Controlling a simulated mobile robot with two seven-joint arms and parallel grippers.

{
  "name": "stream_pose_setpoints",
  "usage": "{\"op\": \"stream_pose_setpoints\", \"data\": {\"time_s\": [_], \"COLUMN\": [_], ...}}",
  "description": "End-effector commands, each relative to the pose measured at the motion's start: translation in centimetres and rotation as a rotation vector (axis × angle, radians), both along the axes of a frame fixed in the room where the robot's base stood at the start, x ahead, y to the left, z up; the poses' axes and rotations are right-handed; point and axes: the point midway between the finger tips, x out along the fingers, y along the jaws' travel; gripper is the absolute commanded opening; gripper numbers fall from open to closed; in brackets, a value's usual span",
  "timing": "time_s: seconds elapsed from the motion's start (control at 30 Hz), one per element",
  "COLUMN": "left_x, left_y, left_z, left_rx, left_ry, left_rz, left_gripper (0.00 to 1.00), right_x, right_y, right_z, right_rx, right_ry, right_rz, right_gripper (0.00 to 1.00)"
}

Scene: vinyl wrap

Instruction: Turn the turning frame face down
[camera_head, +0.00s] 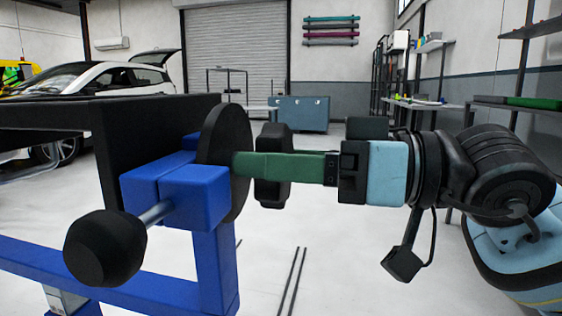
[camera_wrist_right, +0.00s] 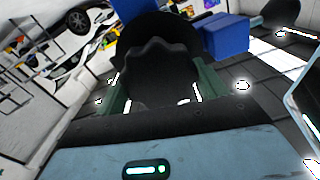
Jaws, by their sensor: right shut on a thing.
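My right gripper (camera_head: 245,165) reaches in from the right with green fingers shut on a black handle (camera_head: 272,140) beside the disc. In the right wrist view the black handle (camera_wrist_right: 165,75) sits between both fingers. My left gripper is out of view.
A white car (camera_head: 110,75) stands behind at the left. A blue-grey cabinet (camera_head: 300,113) is at the back, and shelves with a bench (camera_head: 425,105) line the right wall. The floor (camera_head: 340,240) below my right arm is clear.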

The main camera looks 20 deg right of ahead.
Motion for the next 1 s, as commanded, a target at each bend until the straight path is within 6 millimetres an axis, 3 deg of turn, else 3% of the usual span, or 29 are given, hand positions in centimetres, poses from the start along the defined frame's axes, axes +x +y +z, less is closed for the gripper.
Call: {"op": "stream_pose_setpoints", "data": {"time_s": [0.33,0.37,0.53,0.83,1.0], "left_x": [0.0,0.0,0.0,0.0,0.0], "left_y": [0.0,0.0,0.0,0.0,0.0], "left_z": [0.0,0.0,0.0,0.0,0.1], "left_rx": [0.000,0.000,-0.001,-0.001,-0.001], "left_ry": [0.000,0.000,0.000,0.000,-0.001], "left_rz": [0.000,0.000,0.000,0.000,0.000], "left_gripper": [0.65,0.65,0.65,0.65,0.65], "right_x": [0.0,0.0,0.0,-0.1,-0.9], "right_y": [0.0,0.0,0.0,-0.1,-1.5], "right_z": [0.0,0.0,0.0,0.0,0.0], "right_rx": [-0.010,-0.010,-0.008,-0.006,-0.006], "right_ry": [-0.014,-0.014,-0.011,-0.008,-0.007], "right_rz": [-0.004,-0.004,-0.002,-0.002,-0.004], "right_gripper": [0.30,0.73,0.93,0.93,0.93]}}
